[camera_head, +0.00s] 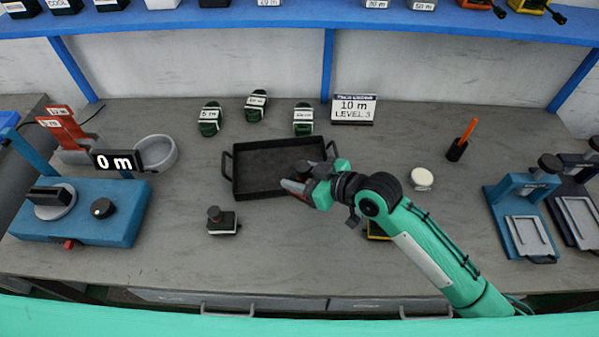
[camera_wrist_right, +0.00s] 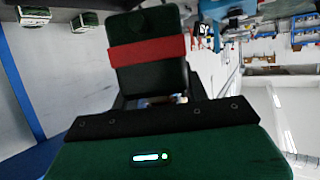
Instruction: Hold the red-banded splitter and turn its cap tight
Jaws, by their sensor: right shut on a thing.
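The red-banded splitter (camera_wrist_right: 152,75), a dark block with a red band around it, fills the upper middle of the right wrist view. My right gripper (camera_head: 301,186) is shut on it, over the right part of the black tray. In the head view the gripper mostly hides the splitter; a dark round top, perhaps its cap, shows behind the fingers. I cannot tell how tight the cap is. My left gripper is not in view.
The black tray (camera_head: 240,185) looks otherwise empty. A dark knobbed block (camera_head: 222,222) stands in front of it; a yellow-edged one (camera_head: 376,232) is partly under my arm. Green coils (camera_head: 256,106) stand behind, a blue machine (camera_head: 80,225) left, blue presses (camera_head: 522,222) right.

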